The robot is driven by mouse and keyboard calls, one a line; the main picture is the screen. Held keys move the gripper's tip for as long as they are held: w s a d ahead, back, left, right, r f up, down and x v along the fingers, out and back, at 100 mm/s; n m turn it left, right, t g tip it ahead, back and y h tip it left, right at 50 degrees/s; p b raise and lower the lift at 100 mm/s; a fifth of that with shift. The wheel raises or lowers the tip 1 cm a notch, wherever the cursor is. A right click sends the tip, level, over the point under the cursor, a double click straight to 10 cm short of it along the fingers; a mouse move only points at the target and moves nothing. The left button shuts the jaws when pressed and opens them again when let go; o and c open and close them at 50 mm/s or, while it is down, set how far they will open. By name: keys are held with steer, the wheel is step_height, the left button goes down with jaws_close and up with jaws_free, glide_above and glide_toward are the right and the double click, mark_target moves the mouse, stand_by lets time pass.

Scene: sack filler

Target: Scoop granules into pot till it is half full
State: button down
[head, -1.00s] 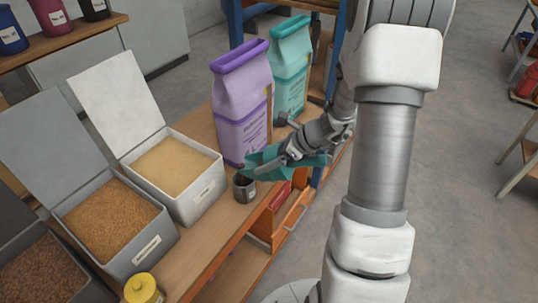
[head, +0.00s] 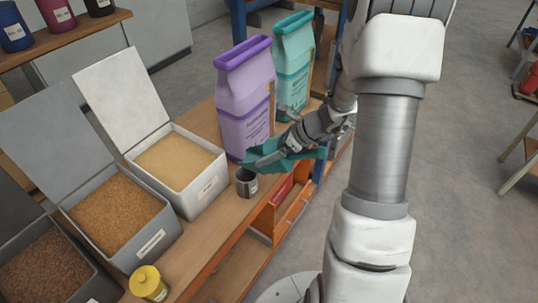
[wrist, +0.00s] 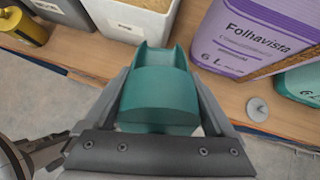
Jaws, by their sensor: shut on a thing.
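My gripper (head: 288,148) is shut on a teal scoop (head: 268,158), which fills the middle of the wrist view (wrist: 158,98). In the head view the scoop's front end is just above and beside the rim of a small grey pot (head: 247,186). The pot stands upright on the wooden bench near its front edge. Its inside is mostly hidden, so its fill cannot be told. The scoop's contents cannot be made out. Open bins hold pale granules (head: 175,160), orange-brown granules (head: 112,208) and dark brown granules (head: 42,268), left of the pot.
A purple sack (head: 244,105) and a teal sack (head: 293,65) stand on the bench (head: 208,236) behind the scoop. A yellow canister (head: 148,283) is at the front left. A small grey disc-like object (wrist: 257,109) lies near the purple sack.

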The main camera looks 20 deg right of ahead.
steer(key=t+y+b, duration=0.1)
steer(key=b, duration=0.1)
steer(key=t+y+b, duration=0.1)
steer(key=b, duration=0.1)
steer(key=shift+d+r+b, duration=0.1)
steer(key=shift+r+b, duration=0.25)
steer(key=shift+b, duration=0.05)
steer(key=shift+r+t+y+b, duration=0.4)
steer(key=shift+r+y+b, duration=0.15)
steer(key=shift+y+b, duration=0.2)
steer(key=shift+r, duration=0.35)
